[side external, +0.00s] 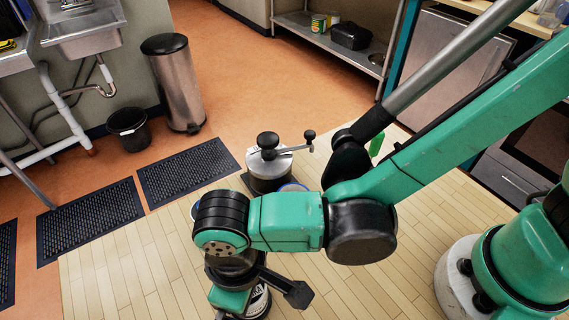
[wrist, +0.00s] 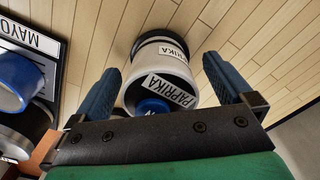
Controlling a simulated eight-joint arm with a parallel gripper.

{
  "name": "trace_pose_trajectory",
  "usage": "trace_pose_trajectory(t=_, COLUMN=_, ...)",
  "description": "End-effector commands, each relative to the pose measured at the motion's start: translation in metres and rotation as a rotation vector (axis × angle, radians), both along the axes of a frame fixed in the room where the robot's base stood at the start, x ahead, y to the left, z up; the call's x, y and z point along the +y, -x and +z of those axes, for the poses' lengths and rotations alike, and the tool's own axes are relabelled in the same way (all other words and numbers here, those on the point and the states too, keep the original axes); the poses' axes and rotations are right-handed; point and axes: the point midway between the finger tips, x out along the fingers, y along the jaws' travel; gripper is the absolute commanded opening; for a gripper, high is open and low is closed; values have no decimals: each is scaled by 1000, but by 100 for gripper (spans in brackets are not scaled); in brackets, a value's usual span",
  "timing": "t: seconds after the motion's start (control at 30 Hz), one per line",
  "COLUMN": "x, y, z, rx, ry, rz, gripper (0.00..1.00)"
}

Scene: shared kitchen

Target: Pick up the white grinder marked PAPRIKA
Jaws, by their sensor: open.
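The white grinder marked PAPRIKA (wrist: 160,68) shows in the wrist view, with a black end at the top, a label and a blue part at its near end. My gripper (wrist: 161,70) is open, with one blue finger on each side of the grinder.
A metal pot with a black knob and a crank-like handle (side external: 268,168) stands on the wooden worktop (side external: 130,265) behind my arm. In the wrist view a blue round container (wrist: 15,80) and a label reading MAYO (wrist: 22,35) lie to the left. The worktop's left part is clear.

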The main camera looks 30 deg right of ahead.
Motion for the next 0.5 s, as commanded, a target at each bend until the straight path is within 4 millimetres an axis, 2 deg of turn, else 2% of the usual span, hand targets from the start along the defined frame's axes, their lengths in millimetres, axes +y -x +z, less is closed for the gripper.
trace_pose_trajectory(t=0.1, x=0, y=0, z=-7, rx=0, ry=0, rz=0, gripper=100)
trace_pose_trajectory(t=0.37, x=0, y=0, z=-8, rx=0, ry=0, rz=0, gripper=100)
trace_pose_trajectory(t=0.47, x=0, y=0, z=-8, rx=0, ry=0, rz=0, gripper=74)
trace_pose_trajectory(t=0.5, x=0, y=0, z=-8, rx=0, ry=0, rz=0, gripper=63)
